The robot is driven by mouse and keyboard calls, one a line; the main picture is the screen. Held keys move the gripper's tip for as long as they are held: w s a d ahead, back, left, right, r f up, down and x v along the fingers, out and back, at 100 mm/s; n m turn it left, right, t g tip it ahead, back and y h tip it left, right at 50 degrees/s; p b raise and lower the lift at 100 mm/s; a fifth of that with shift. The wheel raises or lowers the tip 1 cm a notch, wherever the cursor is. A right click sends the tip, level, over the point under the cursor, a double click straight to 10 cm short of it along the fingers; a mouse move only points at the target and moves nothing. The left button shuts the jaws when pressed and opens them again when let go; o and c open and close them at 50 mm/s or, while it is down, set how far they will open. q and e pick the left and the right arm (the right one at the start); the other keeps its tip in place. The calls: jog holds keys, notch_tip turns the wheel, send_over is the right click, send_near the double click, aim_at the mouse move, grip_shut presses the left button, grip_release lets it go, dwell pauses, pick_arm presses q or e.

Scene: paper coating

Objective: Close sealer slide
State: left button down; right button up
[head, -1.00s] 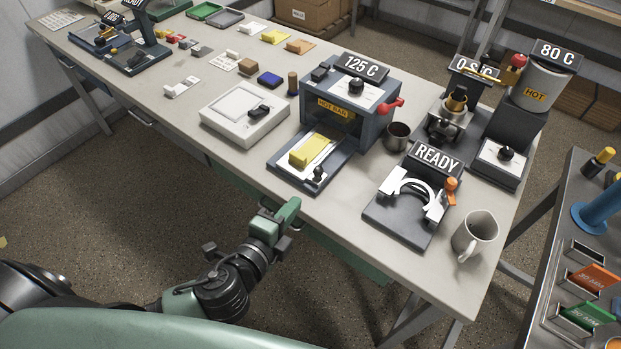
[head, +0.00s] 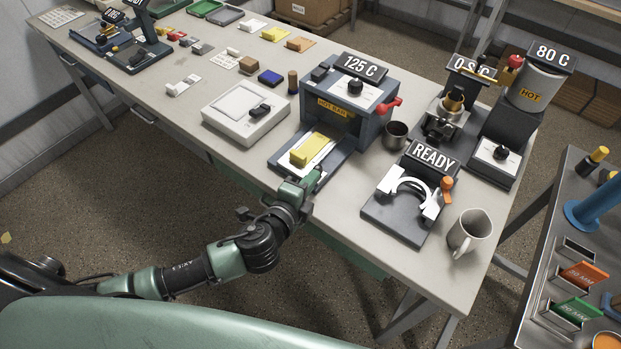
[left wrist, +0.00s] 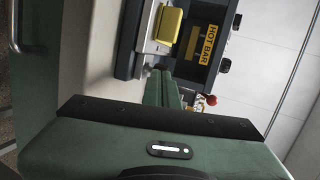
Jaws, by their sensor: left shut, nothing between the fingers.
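The sealer (head: 345,112) is a dark grey box labelled HOT BAR, with a 125 C sign on top and a red lever on its right side. Its slide (head: 278,167) is pulled out at the front, with a white plate and a yellow block (head: 312,149) on it. In the left wrist view the shut fingers (left wrist: 161,84) point at the slide's near edge, below the yellow block (left wrist: 171,25). I cannot tell if they touch. My right gripper is out of view.
A white device (head: 246,112) stands left of the sealer. A READY fixture (head: 408,203) and a white mug (head: 469,232) stand to the right. Open floor lies before the table.

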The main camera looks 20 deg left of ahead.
pick_arm(q)
jog(key=w+d, duration=0.1)
jog(key=w, duration=0.3)
jog(key=w+d, duration=0.2)
jog(key=w, duration=0.2)
jog(key=w+d, duration=0.1)
jog(key=w, duration=0.3)
jog(key=shift+w+d, duration=0.25)
jog(key=shift+r, duration=0.25)
